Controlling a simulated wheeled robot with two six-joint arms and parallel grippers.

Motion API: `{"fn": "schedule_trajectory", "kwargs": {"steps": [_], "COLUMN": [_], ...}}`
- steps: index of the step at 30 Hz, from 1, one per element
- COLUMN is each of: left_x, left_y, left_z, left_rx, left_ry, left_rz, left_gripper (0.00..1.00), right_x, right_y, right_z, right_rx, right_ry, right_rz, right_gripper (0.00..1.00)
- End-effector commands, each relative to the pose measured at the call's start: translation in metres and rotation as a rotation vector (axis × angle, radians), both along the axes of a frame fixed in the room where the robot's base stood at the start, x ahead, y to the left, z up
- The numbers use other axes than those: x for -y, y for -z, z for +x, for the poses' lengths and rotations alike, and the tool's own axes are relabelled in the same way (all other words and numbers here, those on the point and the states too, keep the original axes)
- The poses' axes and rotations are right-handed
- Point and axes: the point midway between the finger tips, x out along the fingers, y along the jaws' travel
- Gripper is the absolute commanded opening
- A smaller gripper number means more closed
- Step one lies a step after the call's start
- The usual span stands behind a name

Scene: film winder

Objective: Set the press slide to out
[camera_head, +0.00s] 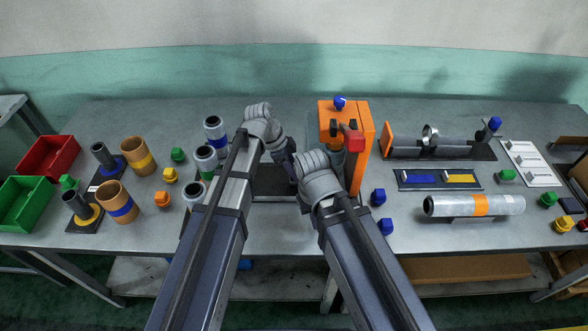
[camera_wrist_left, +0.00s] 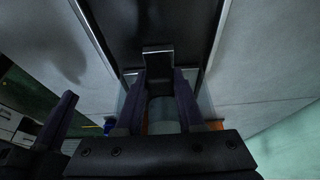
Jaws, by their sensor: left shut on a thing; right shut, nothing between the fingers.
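The orange press (camera_head: 362,150) stands at the back middle of the bench, with a red part (camera_head: 353,139) on its front and a blue knob on top. The press slide is a dark plate between light rails at its foot; it shows in the left wrist view (camera_wrist_left: 158,25) with an upright tab (camera_wrist_left: 158,52). My left gripper (camera_wrist_left: 158,85) is shut on the slide's tab. A grey cylinder shows between its fingers. My right gripper (camera_head: 292,166) is shut and empty beside the left one. My wrists hide much of the slide in the head view.
Red (camera_head: 48,156) and green (camera_head: 25,203) bins, brown tubes and grey canisters stand at left. Right of the press are a long roller stand (camera_head: 440,150), a foil roll (camera_head: 478,205) and a white rack (camera_head: 530,163). Blue knobs (camera_head: 378,197) lie just right of my right arm.

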Motion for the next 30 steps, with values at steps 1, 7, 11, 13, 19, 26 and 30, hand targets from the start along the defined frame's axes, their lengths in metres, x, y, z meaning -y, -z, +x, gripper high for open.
{"fn": "schedule_trajectory", "kwargs": {"steps": [1, 7, 11, 13, 19, 26, 30], "left_x": [0.0, -0.005, -0.017, -0.027, -0.044, -0.044, -0.044], "left_y": [0.0, 0.0, 0.0, 0.0, 0.0, 0.0, 0.0], "left_z": [0.0, 0.0, 0.0, 0.001, 0.0, 0.0, 0.0], "left_rx": [0.0, -0.001, 0.0, 0.0, -0.001, 0.0, 0.0], "left_ry": [0.0, -0.002, -0.002, -0.004, -0.002, -0.001, 0.0], "left_rz": [0.0, 0.0, 0.001, 0.001, 0.0, 0.0, 0.0], "left_gripper": [0.0, 0.0, 0.0, 0.0, 0.0, 0.0, 0.52], "right_x": [0.0, 0.0, 0.0, 0.0, 0.0, 0.0, 0.0], "right_y": [0.0, 0.0, 0.0, 0.0, 0.0, 0.0, 0.0], "right_z": [0.0, 0.0, 0.0, 0.0, 0.0, 0.0, 0.0], "right_rx": [0.0, 0.0, 0.0, 0.0, 0.0, 0.0, 0.0], "right_ry": [0.0, 0.0, 0.0, 0.0, 0.0, 0.0, 0.0], "right_rz": [0.0, 0.0, 0.0, 0.0, 0.0, 0.0, 0.0], "right_gripper": [0.0, 0.0, 0.0, 0.0, 0.0, 0.0, 0.0]}}
